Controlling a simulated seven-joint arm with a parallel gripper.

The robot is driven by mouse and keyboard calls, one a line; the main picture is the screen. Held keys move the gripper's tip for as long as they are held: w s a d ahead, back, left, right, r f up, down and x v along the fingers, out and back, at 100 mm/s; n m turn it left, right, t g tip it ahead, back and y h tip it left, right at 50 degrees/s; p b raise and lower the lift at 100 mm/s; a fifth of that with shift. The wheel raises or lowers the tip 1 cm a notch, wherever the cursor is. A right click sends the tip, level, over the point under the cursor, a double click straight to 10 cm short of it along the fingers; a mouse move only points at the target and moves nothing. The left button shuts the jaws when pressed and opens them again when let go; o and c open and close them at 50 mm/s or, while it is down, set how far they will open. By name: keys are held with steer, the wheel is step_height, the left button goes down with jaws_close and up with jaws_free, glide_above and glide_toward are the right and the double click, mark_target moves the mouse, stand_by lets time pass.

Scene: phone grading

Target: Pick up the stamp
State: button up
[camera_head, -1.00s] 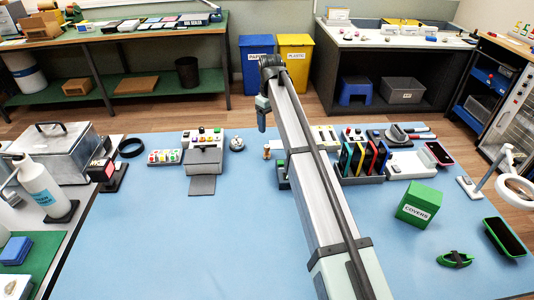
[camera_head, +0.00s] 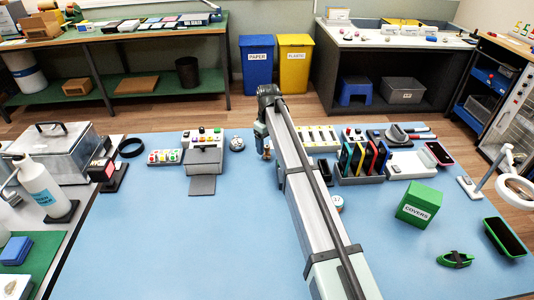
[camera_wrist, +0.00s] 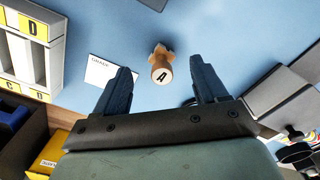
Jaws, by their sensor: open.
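The stamp (camera_wrist: 161,64) is a small wooden piece with a letter A on its round end. In the wrist view it shows in the gap between my fingertips, with blue mat visible on both sides and no finger touching it. My gripper (camera_wrist: 160,66) is open and empty, its two dark fingers apart. In the head view my gripper (camera_head: 265,148) is low over the back middle of the blue mat. It largely hides the stamp there. How far the stamp is from the fingertips in depth I cannot tell.
A white label card (camera_wrist: 108,71) lies beside the stamp. A lettered tray (camera_head: 317,138) and a rack of coloured phones (camera_head: 362,160) stand to the right. A grey box with buttons (camera_head: 203,150) and a round metal item (camera_head: 237,143) are left. The mat's front left is clear.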

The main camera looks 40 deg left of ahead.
mark_target(267, 146)
step_height(267, 146, down, 4)
steer(key=shift+s+a, duration=0.1)
steer(key=shift+a, duration=0.05)
steer(key=shift+c, duration=0.3)
steer(key=c, duration=1.1)
